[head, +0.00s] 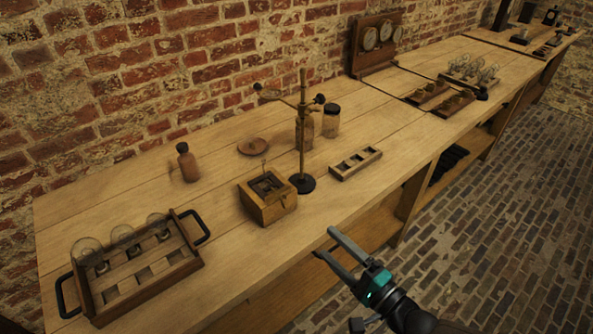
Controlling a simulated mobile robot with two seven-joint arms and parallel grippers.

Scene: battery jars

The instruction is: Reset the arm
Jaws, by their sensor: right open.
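My right gripper (332,247) is at the lower middle of the head view, in front of the bench's front edge. Its two grey fingers are apart and nothing is between them. It touches none of the objects on the bench. My left gripper is not in the head view.
The wooden bench (365,205) holds a tray with glass jars (150,282), a wooden box (268,204), a stand (302,150), a slotted block (355,163), a brown bottle (187,162) and a lidded jar (331,120). A gauge panel (376,45) stands at the back. The brick floor (500,190) is clear.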

